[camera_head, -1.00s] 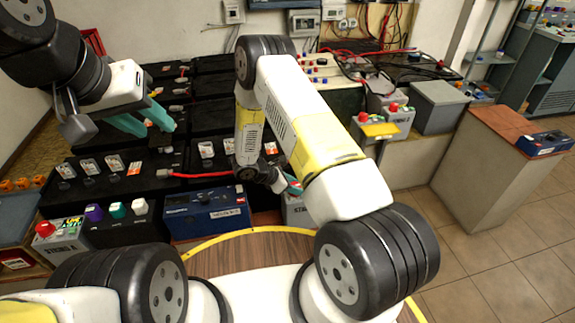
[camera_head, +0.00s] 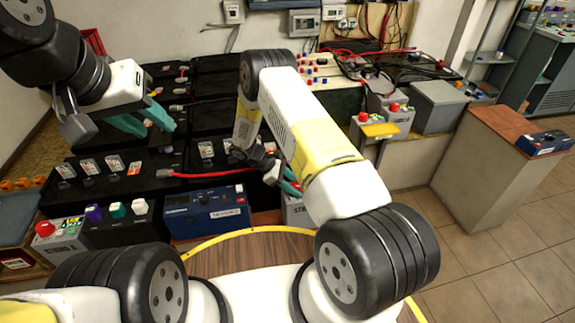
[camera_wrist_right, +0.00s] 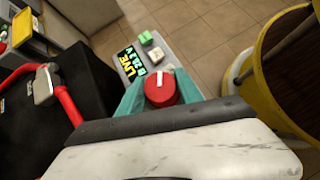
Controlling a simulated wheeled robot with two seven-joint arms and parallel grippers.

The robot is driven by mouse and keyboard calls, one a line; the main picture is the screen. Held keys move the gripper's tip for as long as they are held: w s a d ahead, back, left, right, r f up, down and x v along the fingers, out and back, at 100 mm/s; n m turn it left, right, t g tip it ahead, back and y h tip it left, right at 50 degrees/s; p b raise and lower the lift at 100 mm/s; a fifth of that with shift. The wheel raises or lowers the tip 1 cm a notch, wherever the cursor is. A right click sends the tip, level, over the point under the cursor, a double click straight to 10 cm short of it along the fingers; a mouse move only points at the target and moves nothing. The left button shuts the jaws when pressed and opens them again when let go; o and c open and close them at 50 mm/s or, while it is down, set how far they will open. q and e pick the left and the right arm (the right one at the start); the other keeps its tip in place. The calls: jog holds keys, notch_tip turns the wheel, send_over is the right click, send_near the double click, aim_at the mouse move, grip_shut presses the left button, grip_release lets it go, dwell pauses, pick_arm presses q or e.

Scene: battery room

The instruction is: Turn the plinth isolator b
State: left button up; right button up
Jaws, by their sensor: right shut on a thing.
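In the right wrist view a red rotary knob (camera_wrist_right: 160,88) with a white pointer line sits on a grey box (camera_wrist_right: 185,74) with a lit "LIVE" display (camera_wrist_right: 131,62). I take this as plinth isolator b; its label is not readable. My right gripper (camera_wrist_right: 160,92) is shut on the knob, one teal finger on each side. In the head view my right gripper (camera_head: 291,188) is partly hidden behind my right forearm, over the grey box (camera_head: 296,212). My left gripper (camera_head: 155,125) is open and empty above the black batteries at the left.
A similar box with a red knob (camera_head: 45,229) stands at the front left. A blue meter (camera_head: 207,212) stands left of my right gripper. Black batteries (camera_head: 105,180) with red cables fill the left and middle. Another grey box with red knobs (camera_head: 398,118) stands further right.

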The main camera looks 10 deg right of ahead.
jog(key=m+g+y, duration=0.1)
jog(key=m+g, duration=0.1)
jog(key=m, duration=0.1)
jog(key=m+g+y, duration=0.1)
jog(key=m+g, duration=0.1)
jog(key=m, duration=0.1)
jog(key=shift+w+m+y, duration=0.15)
jog(key=shift+m+y, duration=0.15)
jog(key=m+g+y, duration=0.2)
jog(key=m+y, duration=0.1)
jog(key=m, duration=0.2)
jog(key=shift+y, duration=0.3)
